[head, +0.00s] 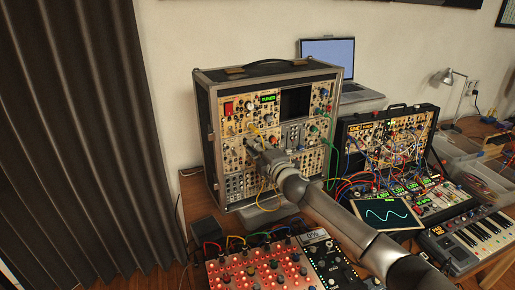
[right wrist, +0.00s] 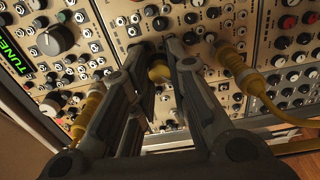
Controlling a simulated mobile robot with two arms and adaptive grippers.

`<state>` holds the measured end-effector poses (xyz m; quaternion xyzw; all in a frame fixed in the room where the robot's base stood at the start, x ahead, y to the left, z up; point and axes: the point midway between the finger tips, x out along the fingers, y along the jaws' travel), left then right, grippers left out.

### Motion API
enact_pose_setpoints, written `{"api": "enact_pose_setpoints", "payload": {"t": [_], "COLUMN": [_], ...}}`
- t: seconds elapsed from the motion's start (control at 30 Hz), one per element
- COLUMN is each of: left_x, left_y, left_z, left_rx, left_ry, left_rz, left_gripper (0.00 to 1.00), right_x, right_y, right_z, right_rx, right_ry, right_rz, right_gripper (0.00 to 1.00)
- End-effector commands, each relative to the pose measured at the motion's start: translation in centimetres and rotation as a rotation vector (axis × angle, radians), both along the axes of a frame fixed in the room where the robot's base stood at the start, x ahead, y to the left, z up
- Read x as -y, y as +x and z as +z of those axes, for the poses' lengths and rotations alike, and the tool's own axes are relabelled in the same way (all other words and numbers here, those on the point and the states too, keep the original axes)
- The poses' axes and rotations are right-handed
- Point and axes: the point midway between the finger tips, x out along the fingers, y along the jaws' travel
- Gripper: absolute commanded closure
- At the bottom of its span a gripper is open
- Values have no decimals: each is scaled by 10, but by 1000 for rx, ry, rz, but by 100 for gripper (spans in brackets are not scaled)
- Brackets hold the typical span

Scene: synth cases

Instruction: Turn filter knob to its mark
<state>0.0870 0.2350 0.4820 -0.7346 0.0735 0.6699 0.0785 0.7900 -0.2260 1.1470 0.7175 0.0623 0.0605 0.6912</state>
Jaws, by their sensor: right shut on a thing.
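The tall synth case (head: 207,130) stands on the table, its tan panel full of knobs and jacks. My right gripper (head: 256,144) reaches its lower left part. In the right wrist view, the fingers of my right gripper (right wrist: 161,58) are shut on a short round yellow-topped part, apparently the filter knob (right wrist: 160,73). The fingers stand on both sides of it, close to the panel, and hide part of it. I cannot read its label, pointer or mark. My left gripper is not in view.
Yellow plugs sit close on the right (right wrist: 236,64) and left (right wrist: 86,112) of the fingers. A second synth case (head: 395,135) with many cables, a screen with a wave (head: 386,213) and a keyboard (head: 478,238) are at right. A red module (head: 258,272) is in front.

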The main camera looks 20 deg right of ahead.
Motion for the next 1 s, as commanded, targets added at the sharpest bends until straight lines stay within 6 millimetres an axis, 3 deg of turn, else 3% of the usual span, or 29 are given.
{"api": "enact_pose_setpoints", "payload": {"t": [1.0], "left_x": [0], "left_y": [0], "left_z": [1], "left_rx": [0], "left_ry": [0], "left_rz": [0], "left_gripper": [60], "right_x": [-1], "right_y": [0], "right_z": [0], "right_rx": [9], "right_ry": [-50], "right_rz": [3], "right_gripper": [100]}}
